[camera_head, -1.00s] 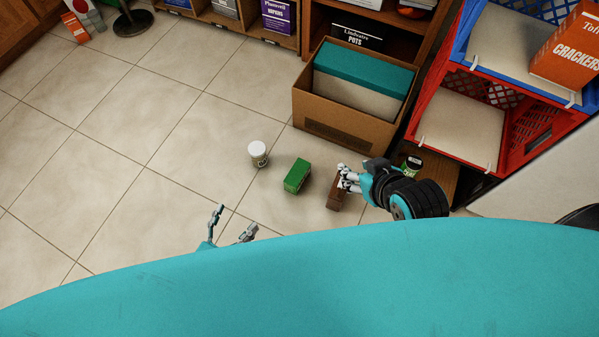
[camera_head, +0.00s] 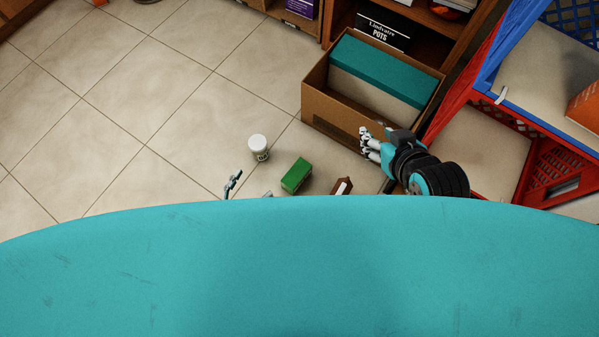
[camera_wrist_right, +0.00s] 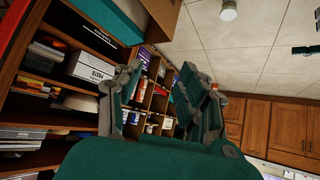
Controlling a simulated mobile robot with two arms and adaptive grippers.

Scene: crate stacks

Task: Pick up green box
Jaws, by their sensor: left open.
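The green box (camera_head: 296,175) lies on the tiled floor in the head view, just beyond the teal front of my body. My left gripper (camera_head: 249,189) is to the left of the green box, apart from it. Only its fingertips show, spread apart and empty; the rest is hidden behind my body. My right gripper (camera_head: 366,143) is to the right of and beyond the green box, in front of the cardboard box. In the right wrist view its fingers (camera_wrist_right: 160,92) stand apart with nothing between them. I cannot make out the green box in that view.
A white-lidded jar (camera_head: 258,148) stands left of the green box, and a small brown carton (camera_head: 342,186) lies right of it. A cardboard box (camera_head: 335,123) stands behind. Red (camera_head: 470,100) and blue (camera_head: 500,60) crates are at right. Floor at left is clear.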

